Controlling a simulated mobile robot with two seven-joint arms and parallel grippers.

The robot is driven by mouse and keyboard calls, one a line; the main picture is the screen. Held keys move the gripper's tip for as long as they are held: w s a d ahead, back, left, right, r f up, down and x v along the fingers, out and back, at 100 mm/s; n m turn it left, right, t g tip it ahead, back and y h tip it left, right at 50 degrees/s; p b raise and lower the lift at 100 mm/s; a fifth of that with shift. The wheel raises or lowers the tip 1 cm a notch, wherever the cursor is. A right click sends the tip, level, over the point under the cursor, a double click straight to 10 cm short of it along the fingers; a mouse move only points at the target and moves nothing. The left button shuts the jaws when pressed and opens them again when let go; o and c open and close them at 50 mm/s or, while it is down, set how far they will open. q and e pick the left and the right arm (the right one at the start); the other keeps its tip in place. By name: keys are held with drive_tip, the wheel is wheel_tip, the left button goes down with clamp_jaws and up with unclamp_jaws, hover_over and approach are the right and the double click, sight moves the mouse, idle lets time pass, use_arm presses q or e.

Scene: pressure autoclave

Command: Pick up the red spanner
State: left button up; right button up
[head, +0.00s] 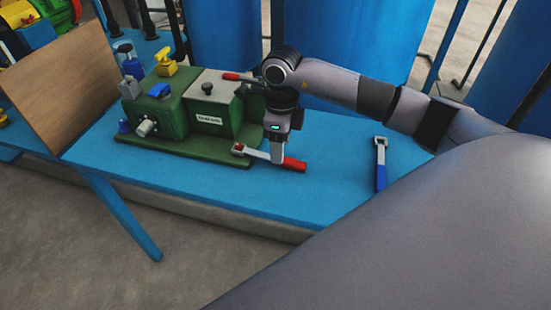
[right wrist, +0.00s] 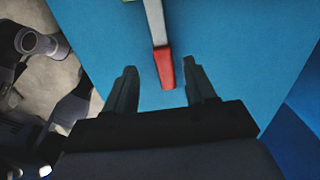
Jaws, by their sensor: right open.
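The red spanner (head: 295,164) has a red grip and a grey metal shaft. It lies with its grip over the blue bench and its head at the front right corner of the green machine base. My right gripper (head: 279,158) points down over it and hides part of the shaft. In the right wrist view the spanner's red grip (right wrist: 164,68) shows between the two spread fingers of my right gripper (right wrist: 159,67), with a gap on each side. I cannot tell how far the fingertips are above the bench. My left gripper is not in view.
A blue-handled spanner (head: 381,168) lies on the blue bench (head: 340,190) to the right. The green machine (head: 170,112) with knobs stands left of my gripper. A red-ended handle (head: 238,77) is behind it. A brown board (head: 62,88) leans at far left. The bench front is clear.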

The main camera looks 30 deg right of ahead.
drive_tip(key=f, duration=0.4)
drive_tip(key=shift+w+d+f, duration=0.1)
drive_tip(key=shift+w+f, duration=0.1)
drive_tip(key=shift+f, duration=0.2)
clamp_jaws()
drive_tip(key=shift+r, duration=0.1)
wheel_tip(320, 180, up, 20)
drive_tip(key=p, duration=0.1)
idle(0.4)
